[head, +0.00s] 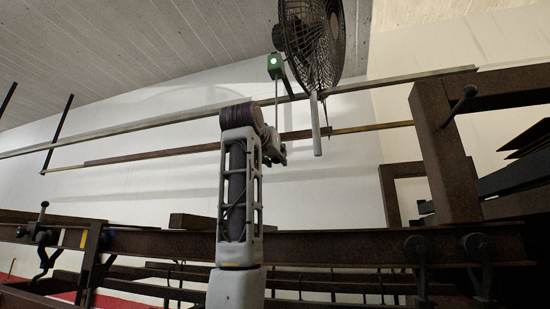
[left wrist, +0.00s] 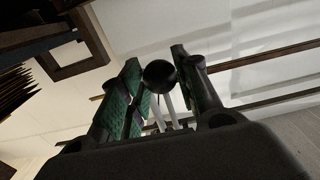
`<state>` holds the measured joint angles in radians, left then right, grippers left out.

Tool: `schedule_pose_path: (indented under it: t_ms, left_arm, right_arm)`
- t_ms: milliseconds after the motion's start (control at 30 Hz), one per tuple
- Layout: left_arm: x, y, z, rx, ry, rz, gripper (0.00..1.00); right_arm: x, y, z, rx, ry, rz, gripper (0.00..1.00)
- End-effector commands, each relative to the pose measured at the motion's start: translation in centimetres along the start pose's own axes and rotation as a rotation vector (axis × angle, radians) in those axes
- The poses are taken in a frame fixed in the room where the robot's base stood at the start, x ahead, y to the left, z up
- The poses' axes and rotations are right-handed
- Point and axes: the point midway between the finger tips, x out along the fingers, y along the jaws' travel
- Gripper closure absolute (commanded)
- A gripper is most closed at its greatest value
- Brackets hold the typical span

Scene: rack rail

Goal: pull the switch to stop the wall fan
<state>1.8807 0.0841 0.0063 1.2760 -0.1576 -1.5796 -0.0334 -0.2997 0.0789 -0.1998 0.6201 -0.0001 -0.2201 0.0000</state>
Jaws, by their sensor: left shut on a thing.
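The wall fan (head: 312,40) with its dark wire cage is at the top of the head view. Beside it on the left is the switch box (head: 275,68) with a lit green light. A thin pull cord (head: 276,95) hangs from the box down toward my left gripper (head: 276,152), which is partly hidden by my own arm. In the left wrist view a black ball (left wrist: 160,76), the cord's pull knob, sits between the green-padded fingers of the left gripper (left wrist: 158,85), which is shut on it. My right gripper is not in view.
A grey tube (head: 316,125) hangs below the fan, just right of my gripper. Long rails (head: 130,157) cross behind my arm. A rusty steel rack beam (head: 340,246) runs across the front, with a post (head: 445,150) at right. The white wall behind is clear.

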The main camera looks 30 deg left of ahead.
Motion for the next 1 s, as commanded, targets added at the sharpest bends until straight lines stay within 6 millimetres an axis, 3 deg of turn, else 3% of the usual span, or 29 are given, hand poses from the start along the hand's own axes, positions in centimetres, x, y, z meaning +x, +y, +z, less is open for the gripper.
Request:
schedule_pose_path:
  t_ms: [1000]
  left_arm:
    - [0.0, 0.0, 1.8, 0.0, -0.001, 0.0, 0.89]
  right_arm:
    - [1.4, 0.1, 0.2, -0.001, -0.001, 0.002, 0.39]
